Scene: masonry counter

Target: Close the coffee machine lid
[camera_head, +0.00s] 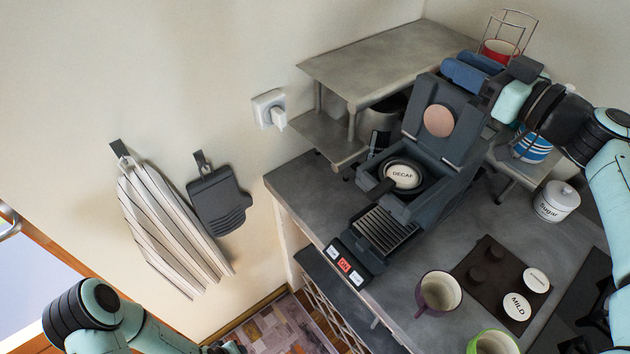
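The dark grey coffee machine (432,207) stands on the counter. Its lid (452,103) is raised and leans back, showing a round copper-coloured disc on its inner face. A pod marked DECAF (402,175) sits in the open chamber. My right gripper (470,70) is at the top edge of the raised lid, with its blue fingers close together there. Whether they touch the lid or have a gap between them is unclear. My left arm shows at the bottom left; its gripper is not clearly visible.
A metal shelf (365,62) stands behind the machine. A purple mug (438,293), a green mug (493,342) and a dark pod tray (478,283) are in front. A sugar jar (555,203) is to the right.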

